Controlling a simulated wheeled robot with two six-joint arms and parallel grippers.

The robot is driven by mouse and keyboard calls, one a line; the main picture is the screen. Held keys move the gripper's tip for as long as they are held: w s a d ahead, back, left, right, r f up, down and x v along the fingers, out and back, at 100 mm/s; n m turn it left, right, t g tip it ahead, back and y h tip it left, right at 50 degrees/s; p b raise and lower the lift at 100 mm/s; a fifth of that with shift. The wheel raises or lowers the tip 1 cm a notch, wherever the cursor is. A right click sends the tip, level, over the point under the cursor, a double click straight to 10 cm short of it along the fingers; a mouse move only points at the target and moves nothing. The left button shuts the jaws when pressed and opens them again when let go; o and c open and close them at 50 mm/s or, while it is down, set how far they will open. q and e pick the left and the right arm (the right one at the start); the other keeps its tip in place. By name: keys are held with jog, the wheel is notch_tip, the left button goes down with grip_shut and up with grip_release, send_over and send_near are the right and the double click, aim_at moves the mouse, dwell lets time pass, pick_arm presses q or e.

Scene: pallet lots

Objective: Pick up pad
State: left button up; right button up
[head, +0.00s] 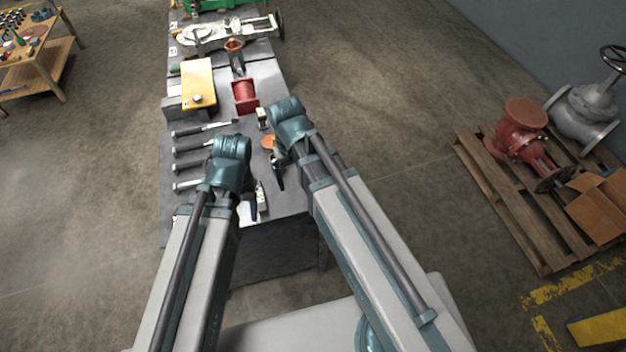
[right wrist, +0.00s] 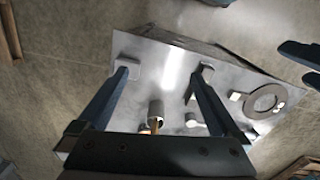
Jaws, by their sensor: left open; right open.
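A small round orange piece (head: 268,142) lies on the grey bench just beside my right gripper; it may be the pad, but I cannot tell for sure. My right gripper (head: 278,176) is open over the bench. In the right wrist view its two fingers (right wrist: 165,70) are spread with nothing held between them. That view also shows a flat grey ring (right wrist: 264,100) to the right of the fingers and a short grey cylinder (right wrist: 156,111) lower between them. My left gripper (head: 256,201) is open near the bench's front edge.
Several grey bar-like tools (head: 200,149) lie along the bench's left side. A yellow block (head: 198,82) and a red spool-shaped part (head: 244,96) stand farther back. A pallet (head: 500,190) with a red valve (head: 522,135) is on the floor at right.

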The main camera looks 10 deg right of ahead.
jog(key=w+d+m, duration=0.2)
jog(key=w+d, duration=0.4)
jog(key=w, duration=0.2)
jog(key=shift+y, duration=0.3)
notch_tip(320, 180, down, 9)
jog(key=b, duration=0.9)
jog(key=shift+d, duration=0.15)
jog(key=shift+f, duration=0.1)
jog(key=f+b, duration=0.5)
jog(key=shift+d, duration=0.25)
